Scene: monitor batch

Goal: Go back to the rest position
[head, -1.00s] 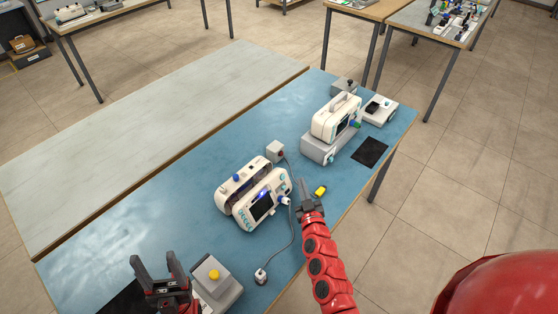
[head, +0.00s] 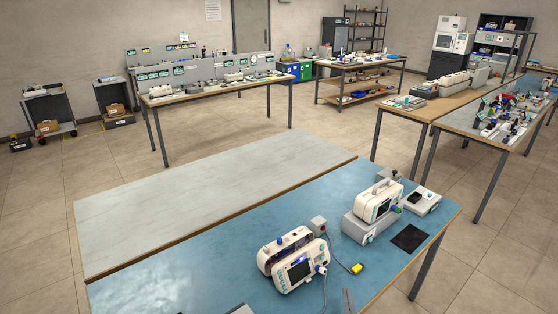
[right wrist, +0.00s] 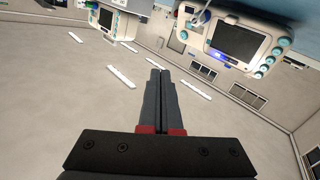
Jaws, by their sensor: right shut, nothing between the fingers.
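My right gripper (right wrist: 158,90) is shut and empty in the right wrist view. In the head view only the tip of my right gripper (head: 348,300) shows at the bottom edge, just right of the nearer white monitor (head: 299,270). That monitor stands on the blue table top (head: 205,265), and a cable runs from its right side. It also shows, tilted, at the top right of the right wrist view (right wrist: 238,38).
A second white monitor (head: 380,201) stands on a grey box (head: 370,231) farther back. A black pad (head: 409,238), a yellow piece (head: 357,268) and a small grey box (head: 318,225) lie around. The pale table (head: 200,205) beyond is bare.

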